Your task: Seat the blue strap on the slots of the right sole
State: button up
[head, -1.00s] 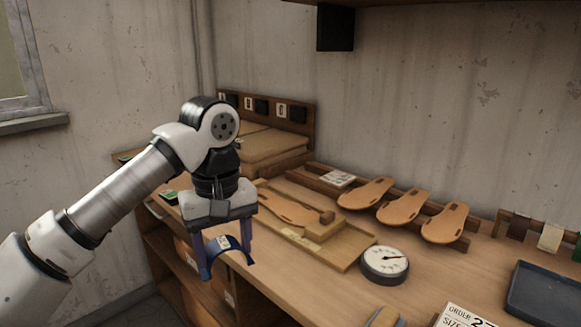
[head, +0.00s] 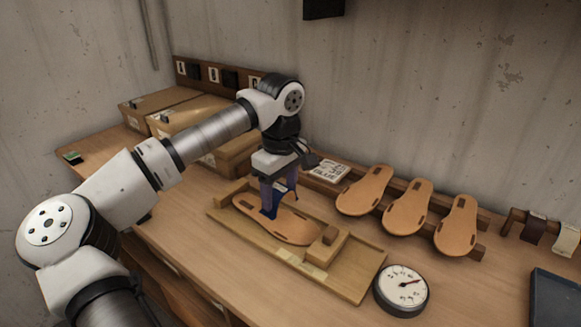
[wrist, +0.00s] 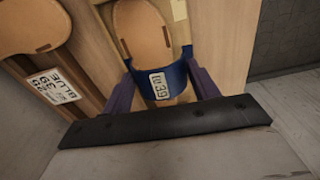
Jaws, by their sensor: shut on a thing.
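A tan sole (head: 285,224) lies flat in a wooden tray-like jig (head: 342,284) on the bench. My gripper (head: 274,207) is over the left part of that sole, fingers pointing down. It is shut on the blue strap (head: 284,197), which arches between the two purple fingers. In the wrist view the strap (wrist: 174,72) carries a white number label and crosses over the sole (wrist: 140,28). I cannot tell whether the strap touches the sole.
Several tan soles (head: 406,207) lean on a wooden rack behind the jig, beside a printed card (head: 326,169). A round dial gauge (head: 401,289) stands right of the jig. Cardboard boxes (head: 190,115) stand at back left, a dark tray (head: 556,298) at far right.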

jog(key=shift+w+d+r, duration=0.1)
jog(key=shift+w+d, duration=0.1)
jog(key=shift+d, duration=0.25)
jog(key=shift+w+d, duration=0.2)
jog(key=shift+d, duration=0.25)
jog(key=shift+w+d+n, duration=0.1)
jog(key=shift+d+n, duration=0.2)
jog(key=shift+d, duration=0.05)
jog(key=shift+d+f, duration=0.1)
jog(key=shift+f, duration=0.25)
jog(key=shift+f+b, duration=1.7)
jog(key=shift+f, duration=1.3)
jog(key=shift+f+b, duration=0.35)
jog(key=shift+f, duration=0.05)
jog(key=o, duration=0.9)
jog(key=shift+o, duration=0.2)
jog(key=shift+r, duration=0.1)
